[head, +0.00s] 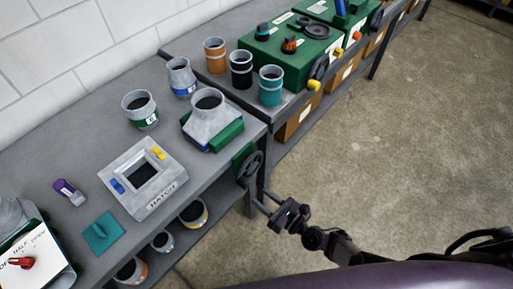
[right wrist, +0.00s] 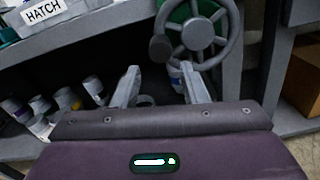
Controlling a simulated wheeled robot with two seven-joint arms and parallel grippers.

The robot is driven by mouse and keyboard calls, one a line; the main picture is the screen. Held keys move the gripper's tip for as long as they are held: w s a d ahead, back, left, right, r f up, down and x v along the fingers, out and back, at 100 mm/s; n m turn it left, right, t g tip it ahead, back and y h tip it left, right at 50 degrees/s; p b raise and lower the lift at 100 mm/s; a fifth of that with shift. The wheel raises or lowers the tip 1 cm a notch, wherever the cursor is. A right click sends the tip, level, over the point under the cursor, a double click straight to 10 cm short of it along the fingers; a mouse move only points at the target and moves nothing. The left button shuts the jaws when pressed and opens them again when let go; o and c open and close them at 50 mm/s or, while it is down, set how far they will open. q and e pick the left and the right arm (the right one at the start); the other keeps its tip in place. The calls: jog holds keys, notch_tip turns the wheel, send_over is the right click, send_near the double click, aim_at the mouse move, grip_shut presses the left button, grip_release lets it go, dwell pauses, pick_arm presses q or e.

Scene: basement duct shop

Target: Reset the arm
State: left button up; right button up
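My right arm reaches in from the lower right in the head view. Its gripper (head: 264,201) is in front of the bench edge, just below a grey handwheel (head: 251,169). In the right wrist view the two fingers (right wrist: 160,82) stand apart with nothing between them. The handwheel (right wrist: 198,32) is beyond the fingertips there, up and to the right, and appears clear of them. My left gripper is not in view.
The bench holds a grey HATCH box (head: 143,178), a grey duct fitting (head: 211,121), several collared cans and a lever panel (head: 33,258). A green machine box (head: 283,55) stands farther back. Cans (head: 193,213) lie on the lower shelf. The concrete floor (head: 400,130) at right is clear.

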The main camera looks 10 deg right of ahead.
jog(key=s+d+f+n+g+h+b, duration=0.15)
jog(key=s+f+n+g, duration=0.25)
jog(key=s+f+n, duration=0.55)
jog(key=s+d+f+n+g+h+b, duration=0.15)
jog(key=s+f+n+g+h, duration=0.3)
jog(key=f, duration=0.75)
jog(key=s+d+f+n+g+h+b, duration=0.2)
jog(key=s+d+f+n, duration=0.2)
jog(key=s+n, duration=0.5)
jog(key=s+d+f+n+g+h+b, duration=0.1)
jog(key=s+d+f+n+g+h, duration=0.1)
jog(key=s+d+f+n, duration=0.3)
jog(key=s+f+n+h, duration=0.1)
jog(key=s+f+n, duration=0.2)
jog(key=s+n, duration=0.2)
jog(key=shift+s+d+g+b, duration=0.15)
jog(key=shift+d+g+b, duration=0.1)
jog(key=shift+g+b, duration=0.15)
